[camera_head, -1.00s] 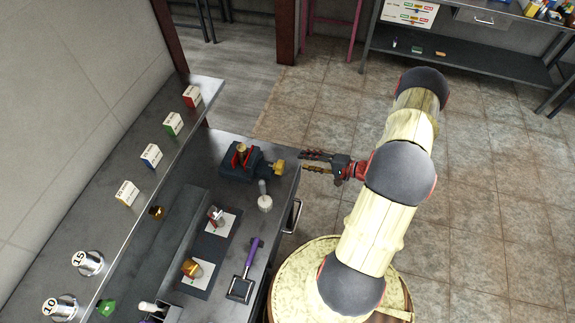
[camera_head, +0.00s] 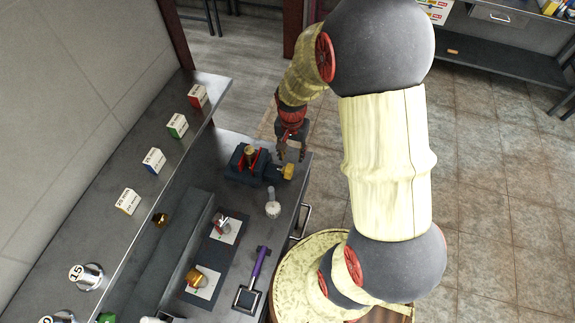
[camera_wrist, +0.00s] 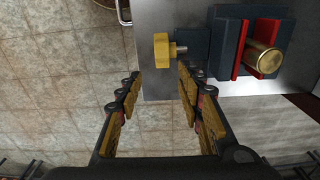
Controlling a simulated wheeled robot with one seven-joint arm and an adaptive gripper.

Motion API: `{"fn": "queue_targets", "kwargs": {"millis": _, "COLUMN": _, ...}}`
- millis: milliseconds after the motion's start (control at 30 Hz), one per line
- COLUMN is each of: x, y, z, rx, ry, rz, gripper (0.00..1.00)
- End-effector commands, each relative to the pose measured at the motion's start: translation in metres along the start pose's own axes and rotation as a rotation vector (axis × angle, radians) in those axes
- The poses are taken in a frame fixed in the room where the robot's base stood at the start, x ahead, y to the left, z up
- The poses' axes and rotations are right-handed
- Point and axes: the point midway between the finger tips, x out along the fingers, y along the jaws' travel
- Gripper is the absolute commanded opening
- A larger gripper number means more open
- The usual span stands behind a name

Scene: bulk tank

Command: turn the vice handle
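The vice (camera_head: 247,165) is dark blue with red jaws and stands on the far end of the metal workbench. A brass cylinder (camera_wrist: 264,58) sits between its jaws. The yellow vice handle (camera_head: 287,171) is a lobed knob on the right side of the vice. In the wrist view the handle (camera_wrist: 163,50) lies beyond my fingertips, roughly between their lines. My gripper (camera_head: 291,153) is just beyond and above the handle in the head view, pointing down. In the wrist view my gripper (camera_wrist: 158,82) is open, its two fingers apart with nothing between them.
A white knobbed piece (camera_head: 273,207) stands near the vice. A shelf (camera_head: 100,243) with small boxes runs along the left.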

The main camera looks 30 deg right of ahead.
Motion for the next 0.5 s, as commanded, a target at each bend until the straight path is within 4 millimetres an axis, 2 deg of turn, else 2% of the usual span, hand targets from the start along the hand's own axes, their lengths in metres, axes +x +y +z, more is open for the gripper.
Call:
{"fn": "queue_targets", "kwargs": {"millis": 67, "x": -0.005, "y": -0.004, "z": 0.013, "rx": -0.011, "ry": -0.029, "rz": 0.0, "gripper": 0.37}}
{"fn": "queue_targets", "kwargs": {"millis": 167, "x": -0.002, "y": -0.004, "z": 0.019, "rx": -0.016, "ry": -0.044, "rz": 0.001, "gripper": 0.37}}
{"fn": "queue_targets", "kwargs": {"millis": 500, "x": 0.048, "y": -0.004, "z": 0.021, "rx": -0.014, "ry": -0.044, "rz": 0.002, "gripper": 0.37}}
